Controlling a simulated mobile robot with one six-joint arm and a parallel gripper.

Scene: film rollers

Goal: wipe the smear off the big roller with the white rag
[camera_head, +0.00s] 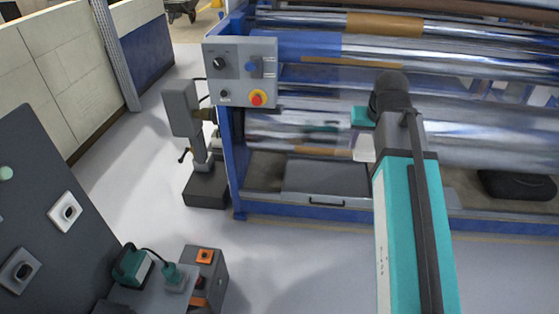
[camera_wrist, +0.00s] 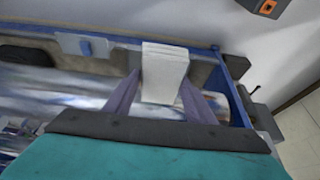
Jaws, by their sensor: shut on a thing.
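In the wrist view, my gripper (camera_wrist: 160,84) has its two fingers on either side of the folded white rag (camera_wrist: 165,66) and is shut on it. In the head view my arm reaches forward to the roller machine, and a small pale part of the rag (camera_head: 366,149) shows left of the wrist. The big silver roller (camera_head: 490,142) runs across the machine behind my arm and also shows in the wrist view (camera_wrist: 50,97). The rag is in front of the roller; I cannot tell whether they touch. I cannot clearly make out the smear among the reflections.
A control box (camera_head: 240,72) with a red button is on the machine's blue left frame. A grey pedestal unit (camera_head: 205,185) stands left of it. A black object (camera_head: 517,185) lies under the roller. A panel and cart equipment (camera_head: 200,275) stand front left. The floor between is clear.

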